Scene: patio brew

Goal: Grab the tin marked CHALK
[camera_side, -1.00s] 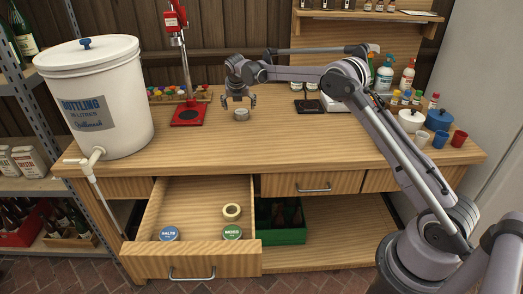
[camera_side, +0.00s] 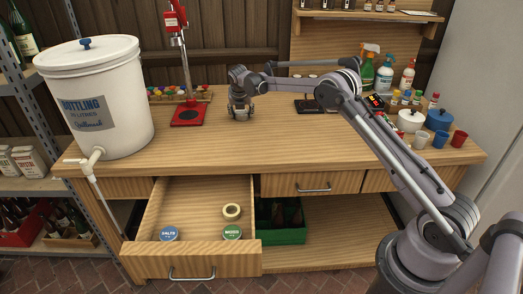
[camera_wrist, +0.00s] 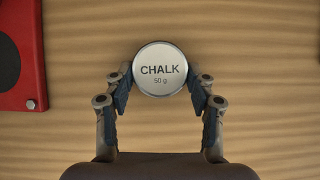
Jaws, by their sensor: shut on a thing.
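The tin marked CHALK (camera_wrist: 160,69) is round, with a silver rim and a pale lid that reads "CHALK 50 g". It is in the upper middle of the wrist view, above the wooden bench top. My gripper (camera_wrist: 160,88) is shut on its sides, one finger at the left and one at the right. In the side view my gripper (camera_side: 241,113) is low at the bench, just right of the red capper base. The tin is mostly hidden by the fingers there, and I cannot tell whether it still touches the wood.
The red capper (camera_side: 188,114) stands close on the left, its base also in the wrist view (camera_wrist: 22,60). The white bottling bucket (camera_side: 97,100) is further left. An open drawer (camera_side: 195,258) below holds a SALTS tin (camera_side: 169,234), a green-lidded tin (camera_side: 232,232) and a tape roll (camera_side: 232,211).

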